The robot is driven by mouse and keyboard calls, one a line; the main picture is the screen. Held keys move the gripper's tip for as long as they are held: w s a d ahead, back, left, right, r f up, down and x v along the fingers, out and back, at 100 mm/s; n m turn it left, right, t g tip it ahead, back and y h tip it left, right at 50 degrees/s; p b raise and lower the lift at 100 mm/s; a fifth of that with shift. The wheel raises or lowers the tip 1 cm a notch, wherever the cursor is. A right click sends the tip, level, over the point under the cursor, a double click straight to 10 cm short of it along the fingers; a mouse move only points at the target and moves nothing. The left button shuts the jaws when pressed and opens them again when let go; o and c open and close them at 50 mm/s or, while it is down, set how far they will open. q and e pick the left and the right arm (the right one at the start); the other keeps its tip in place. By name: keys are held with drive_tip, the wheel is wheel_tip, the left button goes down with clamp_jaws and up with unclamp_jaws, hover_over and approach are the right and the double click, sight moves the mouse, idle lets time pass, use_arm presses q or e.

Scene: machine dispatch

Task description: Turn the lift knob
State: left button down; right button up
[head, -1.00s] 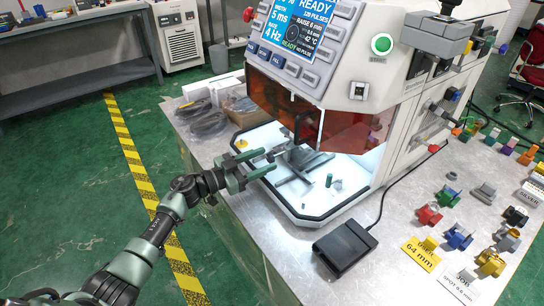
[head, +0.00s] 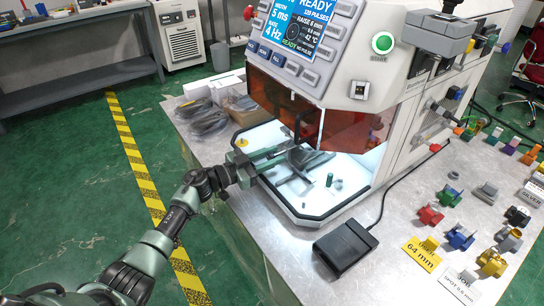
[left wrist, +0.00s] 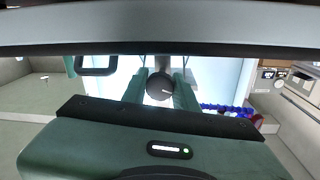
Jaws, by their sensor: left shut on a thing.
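The lift knob (left wrist: 160,86) shows in the left wrist view as a dark round knob with a small white mark. It sits between the two green fingers of my left gripper (left wrist: 160,92), which are shut on it. In the head view my left gripper (head: 272,160) reaches in at the open front of the white machine (head: 345,100), below its tinted orange window. The knob cannot be made out there behind the fingers. My right gripper is not in view.
A black foot pedal (head: 345,246) with a cable lies on the metal table (head: 405,225) before the machine. Coloured clamps and yellow and white cards stand at the right. Bagged cables (head: 203,117) lie left of the machine. The machine's lit floor has a dark rim.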

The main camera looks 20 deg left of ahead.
use_arm(q)
drive_tip(key=shift+m, duration=1.3)
drive_tip(key=m, duration=0.3)
drive_tip(key=shift+s+m, duration=0.1)
drive_tip(key=shift+m, duration=0.2)
drive_tip(key=m+b, duration=0.1)
drive_tip(key=m, duration=0.2)
drive_tip(key=shift+f+y, duration=0.15)
drive_tip(key=shift+y, duration=0.25)
drive_tip(key=shift+m+b, duration=0.6)
drive_tip(key=shift+m, duration=1.4)
drive_tip(key=shift+d, duration=0.1)
drive_tip(key=c, duration=1.1)
unclamp_jaws()
